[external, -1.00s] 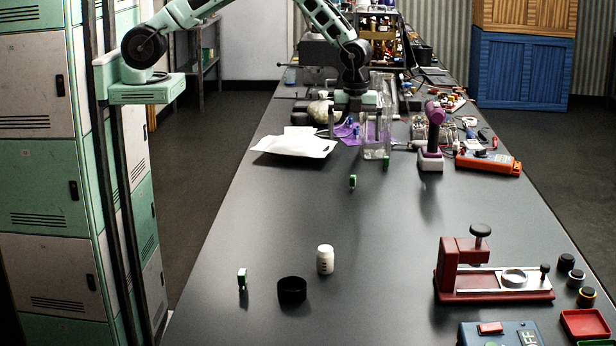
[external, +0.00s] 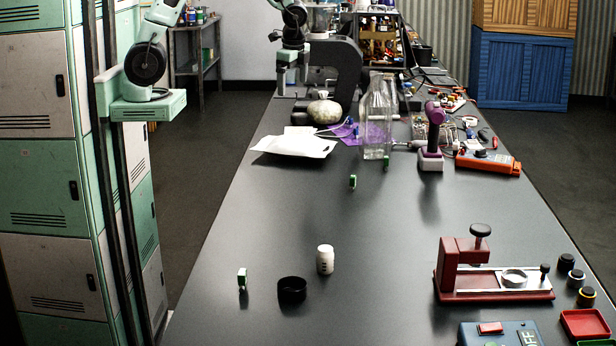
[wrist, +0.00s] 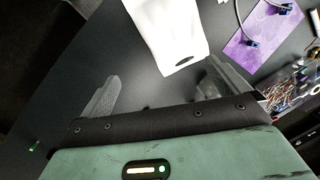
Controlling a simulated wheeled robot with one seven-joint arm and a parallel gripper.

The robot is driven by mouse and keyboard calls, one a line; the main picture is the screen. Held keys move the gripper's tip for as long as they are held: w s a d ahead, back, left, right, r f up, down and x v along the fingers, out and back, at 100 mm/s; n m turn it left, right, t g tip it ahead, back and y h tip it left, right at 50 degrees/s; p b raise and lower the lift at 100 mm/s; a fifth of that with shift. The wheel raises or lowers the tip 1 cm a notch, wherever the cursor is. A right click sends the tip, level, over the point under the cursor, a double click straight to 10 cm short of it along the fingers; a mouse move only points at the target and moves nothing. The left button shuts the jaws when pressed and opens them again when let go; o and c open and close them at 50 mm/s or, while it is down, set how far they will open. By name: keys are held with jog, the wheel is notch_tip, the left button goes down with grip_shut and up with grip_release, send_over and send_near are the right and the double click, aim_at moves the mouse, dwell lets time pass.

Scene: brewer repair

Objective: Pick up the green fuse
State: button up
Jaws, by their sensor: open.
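Three small green pieces that look like fuses stand on the dark table: one (external: 352,182) near the middle, one (external: 386,161) by the glass bottle, and one with a white face (external: 242,279) at the front left. My gripper (external: 291,87) is at the far end of the table, well beyond all three. In the wrist view my gripper (wrist: 166,88) has its fingers wide apart with nothing between them. A small green thing (wrist: 34,146) shows at the lower left there; I cannot tell which piece it is.
A purple tool (external: 431,140) and orange meter (external: 488,162) are to the right. A white jar (external: 325,260) and black dish (external: 292,290) stand in front. The table's middle is mostly clear.

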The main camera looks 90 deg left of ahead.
jog(key=s+a+f+n+b, duration=0.1)
jog(key=s+a+n+b, duration=0.2)
jog(key=s+n, duration=0.3)
jog(key=s, duration=0.5)
jog(key=shift+f, duration=0.2)
jog(key=s+n+b, duration=0.1)
jog(key=s+n, duration=0.1)
jog(key=s, duration=0.1)
jog(key=s+d+f+n+h+b, duration=0.1)
jog(key=s+n, duration=0.1)
jog(key=s, duration=0.2)
jog(key=s+f+n, duration=0.1)
jog(key=s+n, duration=0.1)
jog(key=s, duration=0.1)
jog(key=shift+s+d+f+n+t+b, duration=0.15)
jog(key=shift+s+f+n+t+b, duration=0.15)
jog(key=shift+s+b, duration=0.1)
jog(key=c, duration=0.4)
jog(key=shift+s, duration=0.2)
jog(key=c, duration=0.9)
jog(key=shift+r, duration=0.1)
jog(key=shift+c, duration=0.2)
